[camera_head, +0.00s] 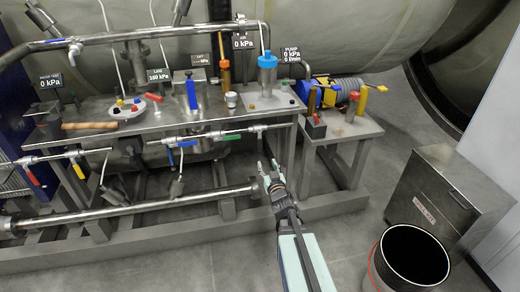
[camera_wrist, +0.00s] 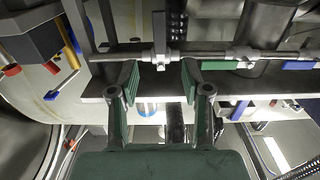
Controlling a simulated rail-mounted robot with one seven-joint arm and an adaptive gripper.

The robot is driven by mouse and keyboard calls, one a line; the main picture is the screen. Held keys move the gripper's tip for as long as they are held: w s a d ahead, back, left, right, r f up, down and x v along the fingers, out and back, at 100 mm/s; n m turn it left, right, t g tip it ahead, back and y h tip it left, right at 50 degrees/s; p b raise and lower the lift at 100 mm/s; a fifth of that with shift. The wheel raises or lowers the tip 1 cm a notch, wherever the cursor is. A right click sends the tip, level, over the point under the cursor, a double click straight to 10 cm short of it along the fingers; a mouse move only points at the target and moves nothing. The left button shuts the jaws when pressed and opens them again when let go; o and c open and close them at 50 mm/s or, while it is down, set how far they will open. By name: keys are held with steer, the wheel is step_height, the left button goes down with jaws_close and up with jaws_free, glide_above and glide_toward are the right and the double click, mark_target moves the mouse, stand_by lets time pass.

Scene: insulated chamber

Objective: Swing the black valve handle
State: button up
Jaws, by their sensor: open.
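My gripper (camera_head: 268,168) is in front of the pipe under the bench, right of the green valve handle. In the wrist view its two green-padded fingers (camera_wrist: 160,82) are spread apart with nothing held between them. A grey valve fitting (camera_wrist: 160,55) on the pipe lies just beyond the gap between the fingertips. A dark grey lever-like piece (camera_wrist: 158,26) stands from that fitting; I cannot tell for sure whether it is the black valve handle. No clearly black handle shows on the pipe in the head view.
The pipe carries a green handle (camera_head: 231,137), a blue handle (camera_head: 187,143), and yellow and red ones further left. A thick low pipe (camera_head: 150,203) runs below. A dark open bin (camera_head: 378,265) and a grey cabinet (camera_head: 425,190) stand at right. Floor between is clear.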

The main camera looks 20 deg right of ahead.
mark_target(260, 147)
steer(key=w+d, duration=0.1)
steer(key=w, duration=0.7)
steer(key=w+d, duration=0.1)
steer(key=w, duration=0.4)
steer(key=shift+d, duration=0.35)
steer(key=shift+c, duration=0.4)
jaws_close()
